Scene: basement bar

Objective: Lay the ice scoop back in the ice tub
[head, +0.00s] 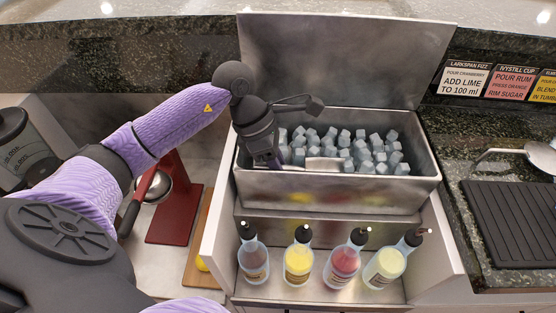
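The open metal ice tub (330,193) stands in the middle, full of pale blue ice cubes (345,146), with its lid raised behind. My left gripper (275,162) reaches down into the tub's left end, its fingertips at the ice. A pale flat piece (322,164) lies on the ice just right of the fingertips, by the front wall; it may be part of the ice scoop, but I cannot tell. Whether the fingers are open or shut on it is hidden. My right gripper is out of view.
Several squeeze bottles (299,263) stand in front of the tub. A red stand with a metal bowl (160,187) is at the left. A metal utensil (538,155) and a black ribbed mat (515,220) lie on the right counter. Recipe cards (465,78) stand behind.

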